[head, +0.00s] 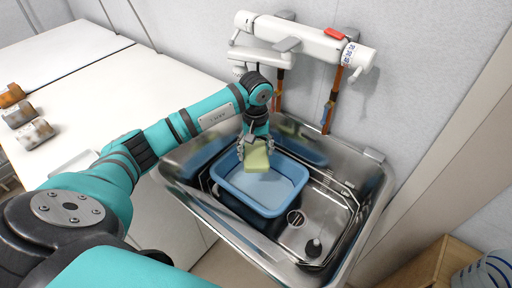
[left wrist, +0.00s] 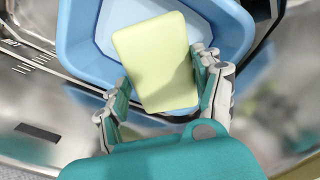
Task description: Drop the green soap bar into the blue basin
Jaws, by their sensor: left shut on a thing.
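The green soap bar (head: 256,158) is pale yellow-green and is held between the fingers of my left gripper (head: 257,143), over the blue basin (head: 232,187). In the left wrist view the soap bar (left wrist: 155,62) sits between the two fingers of my left gripper (left wrist: 165,90), with the blue basin (left wrist: 80,35) behind and below it. The basin stands inside the metal sink and its visible floor looks empty. The gap between soap and basin floor is hard to judge. My right gripper does not show.
The steel sink (head: 345,238) surrounds the basin, with a wire rack and a black plug (head: 313,247) to its right. A white wall-mounted faucet unit (head: 305,40) hangs behind. White counters (head: 95,85) with several metal cans lie left. A wooden box (head: 435,265) stands at lower right.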

